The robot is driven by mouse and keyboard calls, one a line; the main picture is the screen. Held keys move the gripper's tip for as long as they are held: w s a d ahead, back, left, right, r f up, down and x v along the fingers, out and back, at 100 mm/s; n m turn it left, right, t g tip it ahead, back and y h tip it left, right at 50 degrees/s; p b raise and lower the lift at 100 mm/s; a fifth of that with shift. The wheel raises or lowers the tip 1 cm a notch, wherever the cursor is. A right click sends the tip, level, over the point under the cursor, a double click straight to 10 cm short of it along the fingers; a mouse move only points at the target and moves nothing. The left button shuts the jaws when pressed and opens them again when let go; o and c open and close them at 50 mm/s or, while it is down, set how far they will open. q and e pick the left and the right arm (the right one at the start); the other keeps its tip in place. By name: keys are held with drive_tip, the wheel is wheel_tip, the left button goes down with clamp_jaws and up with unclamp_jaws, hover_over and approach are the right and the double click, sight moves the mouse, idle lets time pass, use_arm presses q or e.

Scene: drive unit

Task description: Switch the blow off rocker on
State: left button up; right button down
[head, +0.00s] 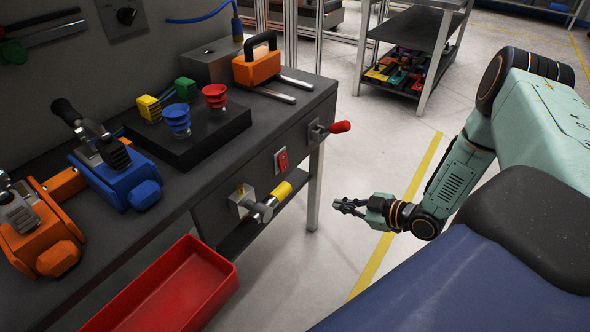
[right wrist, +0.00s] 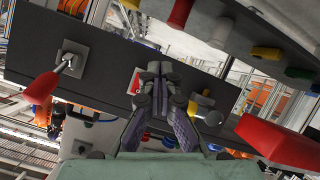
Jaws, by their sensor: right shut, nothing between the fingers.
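A red rocker switch (head: 281,160) on a light plate is set in the dark front panel of the workbench, between a lever and a valve. In the right wrist view the rocker (right wrist: 134,82) shows at the left of my fingers, partly covered by them. Its label and which way it is tilted are too small to tell. My right gripper (head: 338,205) is shut and empty, in free air out in front of the bench and apart from the rocker. It also shows in the right wrist view (right wrist: 160,68). My left gripper is not in view.
A red-handled lever (head: 338,127) sticks out right of the rocker. A yellow-handled valve (head: 278,193) sticks out to its lower left. A red bin (head: 228,282) is at the bench's front. The floor between bench and my right arm is clear.

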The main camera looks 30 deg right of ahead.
sight(285, 168)
drive_tip(key=r+n+t, duration=0.1)
drive_tip(key=r+n, duration=0.1)
drive_tip(key=n, duration=0.2)
drive_tip(key=w+r+n+t+y, duration=0.1)
drive_tip(key=n, duration=0.4)
drive_tip(key=w+r+n, duration=0.1)
drive_tip(key=r+n, duration=0.1)
drive_tip(key=n, duration=0.3)
drive_tip(key=shift+r+t+y, duration=0.3)
drive_tip(key=shift+t, duration=0.1)
drive_tip(key=shift+w+a, duration=0.1)
drive_tip(key=b+x, duration=0.6)
drive_tip(key=x, duration=0.6)
drive_tip(key=shift+w+a+f, duration=0.15)
drive_tip(key=shift+w+a, duration=0.05)
drive_tip(key=shift+w, duration=0.05)
drive_tip(key=shift+w+a+b, duration=0.2)
drive_tip(key=shift+w+b, duration=0.1)
drive_tip(key=shift+w, duration=0.25)
